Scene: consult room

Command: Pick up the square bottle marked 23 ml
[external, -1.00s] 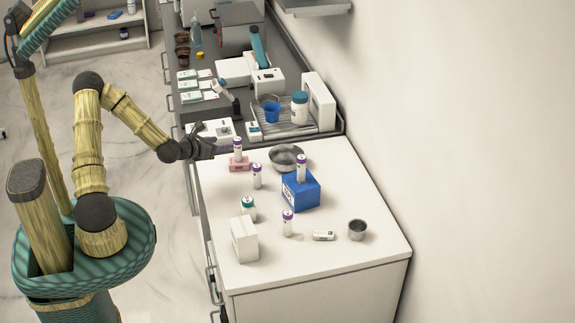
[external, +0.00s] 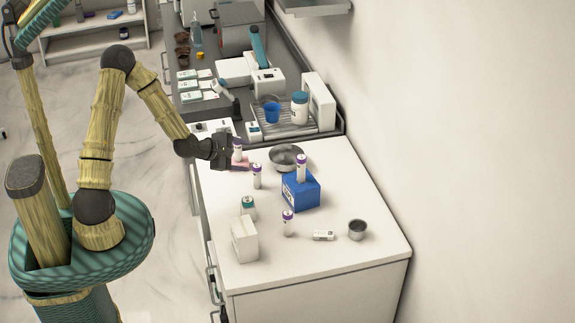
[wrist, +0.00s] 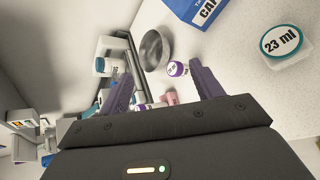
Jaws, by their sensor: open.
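The square bottle marked 23 ml (wrist: 290,58) has a teal-rimmed cap with a white label and a clear body. In the wrist view it is at the upper right, outside my jaws. In the external view the teal-capped bottle (external: 248,208) stands on the white counter behind the white box. My gripper (wrist: 163,82) is open and empty. In the external view my gripper (external: 230,152) is over the counter's far left part, near the pink block, well apart from the square bottle.
Purple-capped vials stand at the pink block (external: 240,164), on the counter (external: 257,177), on the blue box (external: 300,194) and in front (external: 288,226). The white box (external: 245,242) stands close to the square bottle. A metal bowl (external: 286,158) and metal cup (external: 357,230) are farther right.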

